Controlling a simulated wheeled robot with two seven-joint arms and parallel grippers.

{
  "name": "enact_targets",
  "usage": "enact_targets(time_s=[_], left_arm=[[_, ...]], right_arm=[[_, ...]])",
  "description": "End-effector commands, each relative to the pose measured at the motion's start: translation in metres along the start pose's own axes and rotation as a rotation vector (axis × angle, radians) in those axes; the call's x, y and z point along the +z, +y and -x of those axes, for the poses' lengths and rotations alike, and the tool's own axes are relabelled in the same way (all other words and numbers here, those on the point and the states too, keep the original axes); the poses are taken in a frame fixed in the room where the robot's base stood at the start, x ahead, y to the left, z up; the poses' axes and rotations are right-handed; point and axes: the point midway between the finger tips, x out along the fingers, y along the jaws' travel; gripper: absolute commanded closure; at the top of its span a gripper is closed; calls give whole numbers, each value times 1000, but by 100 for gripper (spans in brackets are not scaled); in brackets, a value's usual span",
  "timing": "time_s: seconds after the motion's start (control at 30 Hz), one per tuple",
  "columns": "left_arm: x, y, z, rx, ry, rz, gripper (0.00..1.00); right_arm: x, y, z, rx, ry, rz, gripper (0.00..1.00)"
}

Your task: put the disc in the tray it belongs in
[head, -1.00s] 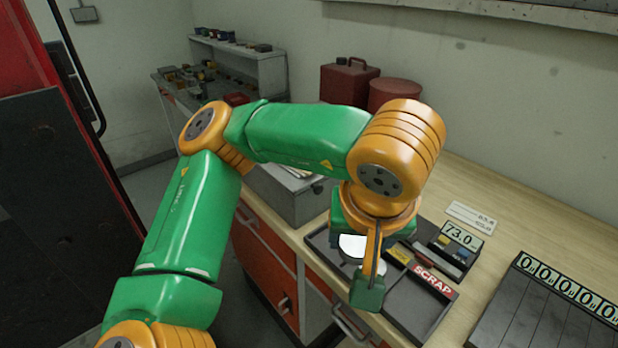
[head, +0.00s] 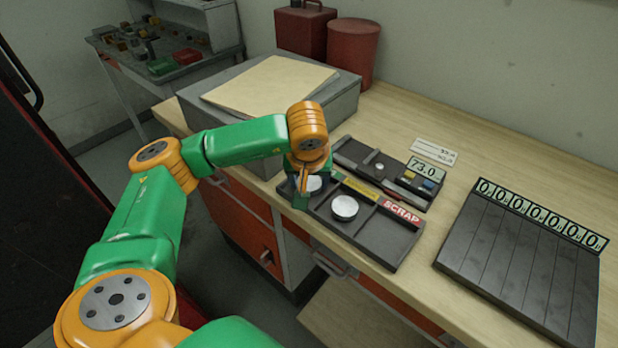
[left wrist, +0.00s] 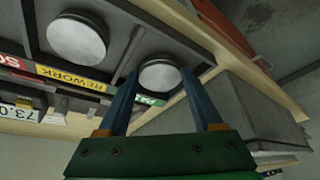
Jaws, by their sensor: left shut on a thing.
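My left gripper (left wrist: 160,78) is shut on a pale round disc (left wrist: 160,76), with one finger on each side. In the head view this disc (head: 313,184) shows partly behind the gripper, at the left compartment of the dark tray (head: 378,256). In the left wrist view a green label (left wrist: 150,100) lies by it, mostly hidden by a finger. I cannot tell whether the held disc touches the tray floor. A second pale disc (head: 345,207) lies in the middle compartment, by the yellow REWORK label (head: 360,189). The red SCRAP label (head: 401,214) marks the right compartment, which looks empty.
Behind the tray stands a dark gauge unit (head: 375,170) with a display (head: 428,170) reading 73.0. A grooved dark board (head: 515,258) with zero displays lies at right. A grey box (head: 330,97) with a folder (head: 268,85) stands behind the arm. Bare wood lies between tray and board.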

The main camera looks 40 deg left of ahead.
Motion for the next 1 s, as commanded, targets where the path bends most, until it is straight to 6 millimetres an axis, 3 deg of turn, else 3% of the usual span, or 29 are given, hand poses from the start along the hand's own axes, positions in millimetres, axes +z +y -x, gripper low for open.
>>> enact_targets(time_s=[0.27,0.3,0.33,0.73,0.87,1.0], left_arm=[[1,0,-3,2,1,1,100],[2,0,-3,1,0,1,28],[1,0,-2,1,0,1,21],[0,1,6,4,1,1,21],[0,2,33,7,5,-1,21],[-2,2,76,7,6,0,21]], right_arm=[[1,0,-5,0,-1,0,50],[1,0,-4,0,-1,0,50],[1,0,-4,0,-1,0,50],[0,0,-1,0,-1,0,50],[1,0,-5,0,-1,0,50],[0,0,-2,-1,-1,0,50]])
